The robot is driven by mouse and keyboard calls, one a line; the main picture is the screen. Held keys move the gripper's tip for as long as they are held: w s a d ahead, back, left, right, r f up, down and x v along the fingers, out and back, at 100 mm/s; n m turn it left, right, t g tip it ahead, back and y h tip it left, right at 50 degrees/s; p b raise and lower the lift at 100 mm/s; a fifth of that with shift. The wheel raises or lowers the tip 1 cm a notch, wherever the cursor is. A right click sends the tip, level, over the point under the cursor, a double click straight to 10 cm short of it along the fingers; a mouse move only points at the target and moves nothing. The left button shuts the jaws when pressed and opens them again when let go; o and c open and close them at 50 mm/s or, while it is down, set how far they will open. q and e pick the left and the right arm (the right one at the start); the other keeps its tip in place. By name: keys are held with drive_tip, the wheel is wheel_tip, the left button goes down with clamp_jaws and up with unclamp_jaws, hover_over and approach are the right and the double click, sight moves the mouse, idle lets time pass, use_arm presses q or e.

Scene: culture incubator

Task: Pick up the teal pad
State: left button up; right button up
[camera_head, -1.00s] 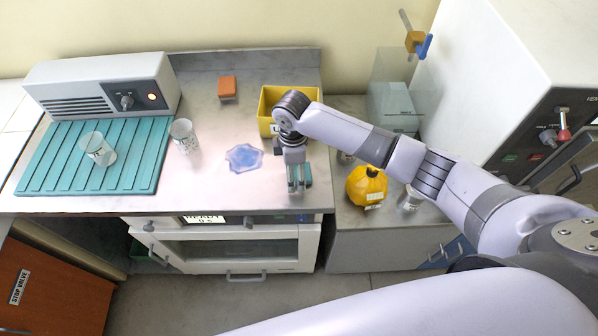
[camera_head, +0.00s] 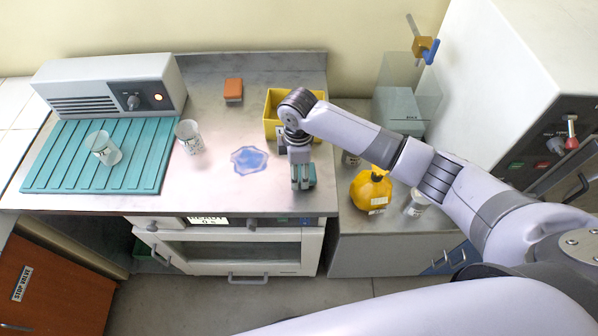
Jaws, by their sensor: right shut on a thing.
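The teal pad (camera_head: 311,176) is small and sits between the fingers of my right gripper (camera_head: 302,184), which points down at the front right of the metal counter. The gripper is shut on the pad and hides most of it. I cannot tell whether the pad still touches the counter. My left gripper is not in view.
A blue spill (camera_head: 249,160) lies left of the gripper. A yellow bin (camera_head: 273,113) stands behind it, and an orange block (camera_head: 233,88) at the back. Two beakers stand left, one on a ribbed teal mat (camera_head: 60,166). A yellow container (camera_head: 368,192) stands right on a lower surface.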

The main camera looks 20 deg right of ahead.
wheel_tip(320, 180, up, 19)
drive_tip(key=b, duration=0.1)
drive_tip(key=shift+f+b, duration=0.15)
drive_tip(key=shift+b, duration=0.15)
